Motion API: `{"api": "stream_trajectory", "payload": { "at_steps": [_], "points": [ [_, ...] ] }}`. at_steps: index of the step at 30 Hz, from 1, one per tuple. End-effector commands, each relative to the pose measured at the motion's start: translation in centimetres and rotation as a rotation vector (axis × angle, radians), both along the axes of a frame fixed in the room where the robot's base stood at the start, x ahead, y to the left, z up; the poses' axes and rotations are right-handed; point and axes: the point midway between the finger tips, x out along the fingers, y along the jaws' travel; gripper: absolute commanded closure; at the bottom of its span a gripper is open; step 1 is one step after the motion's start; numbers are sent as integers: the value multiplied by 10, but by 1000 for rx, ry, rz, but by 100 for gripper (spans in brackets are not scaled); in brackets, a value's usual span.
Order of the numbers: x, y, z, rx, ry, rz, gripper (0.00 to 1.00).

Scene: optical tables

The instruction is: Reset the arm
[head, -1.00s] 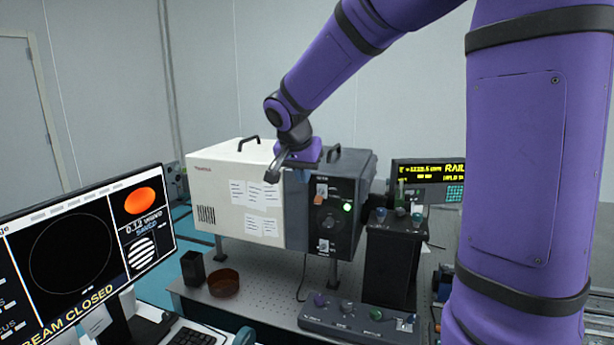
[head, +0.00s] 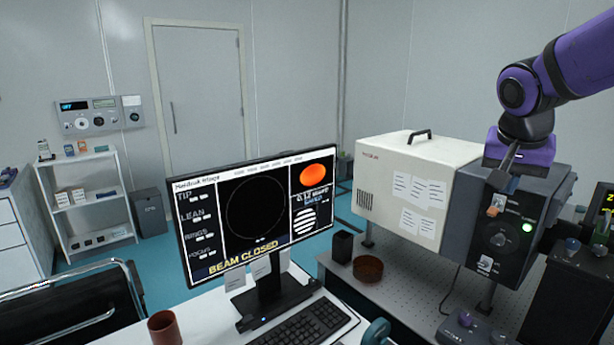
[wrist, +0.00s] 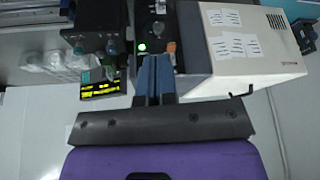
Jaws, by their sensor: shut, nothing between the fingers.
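My purple arm (head: 590,55) reaches in from the upper right in the head view. My gripper (head: 503,180) hangs in front of the upper part of the dark control face of a white box instrument (head: 414,170). In the wrist view, my gripper (wrist: 154,62) shows its two blue-grey fingers together with nothing between them. An orange-tipped switch (wrist: 171,47) and a lit green light (wrist: 143,47) on the control face show close by the fingertips. I cannot tell whether the fingers touch the panel.
A monitor (head: 255,215) reading "BEAM CLOSED" stands on the white desk with a keyboard (head: 305,328). A black cup (head: 342,246) and brown dish (head: 368,268) sit on the perforated table (head: 405,300). A chair (head: 70,300), shelf (head: 88,200) and door (head: 200,100) are at left.

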Motion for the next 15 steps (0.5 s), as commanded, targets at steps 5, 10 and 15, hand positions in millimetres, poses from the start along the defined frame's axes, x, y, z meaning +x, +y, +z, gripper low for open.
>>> {"api": "stream_trajectory", "payload": {
  "at_steps": [5,10,15],
  "points": [
    [-58,14,10,17,-2,169,100],
    [-109,28,11,18,-12,342,100],
    [-154,43,6,3,-28,504,100]
  ]
}}
